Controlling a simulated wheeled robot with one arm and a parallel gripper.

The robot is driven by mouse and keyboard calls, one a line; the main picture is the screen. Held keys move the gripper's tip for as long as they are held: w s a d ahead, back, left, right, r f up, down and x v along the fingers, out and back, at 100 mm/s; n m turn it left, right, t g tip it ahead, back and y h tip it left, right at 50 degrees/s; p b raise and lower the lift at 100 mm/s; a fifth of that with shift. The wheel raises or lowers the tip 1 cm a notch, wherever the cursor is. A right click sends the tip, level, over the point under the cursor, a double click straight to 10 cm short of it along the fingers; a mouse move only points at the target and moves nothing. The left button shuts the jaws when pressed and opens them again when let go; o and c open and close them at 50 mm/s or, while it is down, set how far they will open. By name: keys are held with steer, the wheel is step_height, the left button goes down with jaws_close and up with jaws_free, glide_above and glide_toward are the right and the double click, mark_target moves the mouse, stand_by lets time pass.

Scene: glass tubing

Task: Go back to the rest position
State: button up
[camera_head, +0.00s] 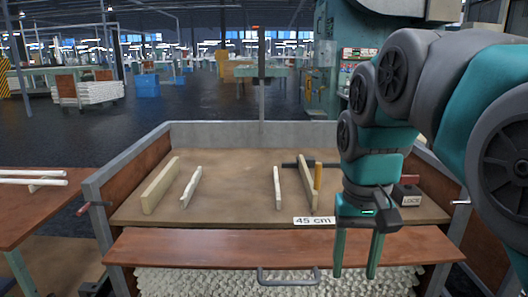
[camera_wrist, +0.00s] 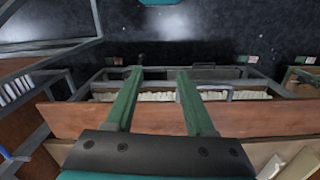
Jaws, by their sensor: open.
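My gripper (camera_head: 356,272) hangs from my teal arm at the right of the head view, its two teal fingers pointing down, open and empty. It is in front of the work tray (camera_head: 240,212) and over the reddish-brown front board (camera_head: 250,246). In the wrist view my gripper's fingers (camera_wrist: 157,75) are parallel and spread apart, with nothing between them. The front board also shows in the wrist view (camera_wrist: 70,120) below the fingers.
Wooden strips (camera_head: 160,186) and white notched pieces (camera_head: 191,187) stand on the tray, near a "45 cm" label (camera_head: 314,221). A side table (camera_head: 30,215) at left holds white tubes (camera_head: 35,178). A metal handle (camera_head: 288,277) juts from the front. Open dark floor (camera_head: 200,112) lies beyond.

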steer(key=s+f+n+g, duration=0.1)
steer(key=s+f, duration=1.5)
steer(key=f, duration=0.2)
steer(key=shift+s, duration=0.4)
steer(key=shift+c, duration=0.3)
